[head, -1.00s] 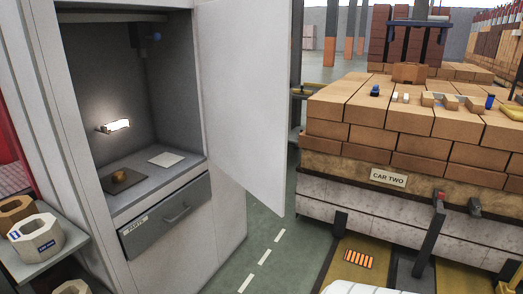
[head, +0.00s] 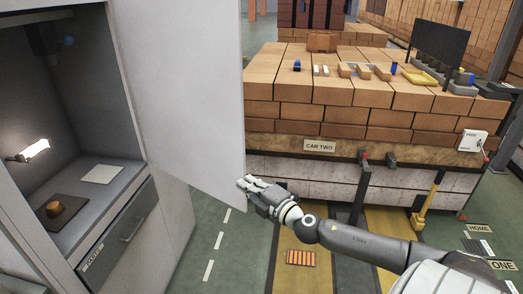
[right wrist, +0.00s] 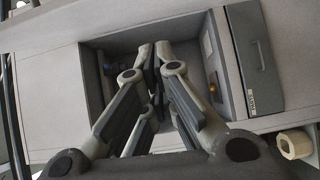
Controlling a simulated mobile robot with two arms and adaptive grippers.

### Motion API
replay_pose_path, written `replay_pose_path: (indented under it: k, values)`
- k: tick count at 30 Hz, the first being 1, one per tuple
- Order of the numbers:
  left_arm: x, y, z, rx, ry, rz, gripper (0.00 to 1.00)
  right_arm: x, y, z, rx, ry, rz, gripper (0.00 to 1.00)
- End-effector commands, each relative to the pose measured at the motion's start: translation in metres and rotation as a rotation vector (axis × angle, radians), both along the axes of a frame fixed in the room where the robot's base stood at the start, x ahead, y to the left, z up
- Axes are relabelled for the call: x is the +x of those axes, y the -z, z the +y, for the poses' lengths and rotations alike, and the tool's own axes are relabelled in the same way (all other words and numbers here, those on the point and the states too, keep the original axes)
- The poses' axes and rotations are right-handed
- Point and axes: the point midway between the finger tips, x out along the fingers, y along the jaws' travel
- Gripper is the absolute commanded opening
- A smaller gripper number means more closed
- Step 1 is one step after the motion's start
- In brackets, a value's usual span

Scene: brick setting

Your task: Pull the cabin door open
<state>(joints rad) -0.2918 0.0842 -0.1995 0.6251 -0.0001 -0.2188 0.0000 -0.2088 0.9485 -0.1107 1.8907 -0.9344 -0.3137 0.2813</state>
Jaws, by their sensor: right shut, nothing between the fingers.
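The cabin door (head: 185,85) is a plain pale panel standing open, swung out to the right of the cabin. The cabin interior (head: 75,110) shows a lit lamp (head: 32,150), a white sheet (head: 102,174) and a dark pad with a brown knob (head: 54,208). My right gripper (head: 246,184) is shut and empty at the door's lower free edge; I cannot tell whether it touches. In the right wrist view its fingers (right wrist: 158,75) are together, with the cabin opening behind them. My left gripper is not in view.
A grey drawer (head: 125,232) sits below the cabin shelf. A brick-loaded car (head: 350,105) labelled CAR TWO stands to the right, with levers (head: 363,185) in front. Green floor with white dashes (head: 215,245) lies between cabin and car.

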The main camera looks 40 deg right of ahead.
Motion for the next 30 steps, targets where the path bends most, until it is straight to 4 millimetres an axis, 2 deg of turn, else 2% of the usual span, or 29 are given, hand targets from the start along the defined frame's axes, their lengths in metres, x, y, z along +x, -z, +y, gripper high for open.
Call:
replay_pose_path:
  k: [2, 8, 16, 29, 30]
  values:
    - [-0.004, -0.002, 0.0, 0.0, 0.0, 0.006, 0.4, 0.001, -0.013, 0.006, -0.016, -0.017, -0.019, 0.0]
    - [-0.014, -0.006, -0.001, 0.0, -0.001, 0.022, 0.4, 0.012, -0.017, 0.007, -0.018, -0.018, -0.025, 0.0]
    - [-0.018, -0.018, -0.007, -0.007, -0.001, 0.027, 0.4, 0.043, -0.017, 0.007, -0.017, -0.017, -0.024, 0.0]
    - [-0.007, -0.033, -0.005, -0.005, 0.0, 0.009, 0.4, 0.102, -0.016, 0.01, -0.016, -0.017, -0.024, 0.0]
    - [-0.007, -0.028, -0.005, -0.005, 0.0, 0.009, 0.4, 0.104, -0.012, 0.003, -0.019, -0.015, -0.022, 0.0]
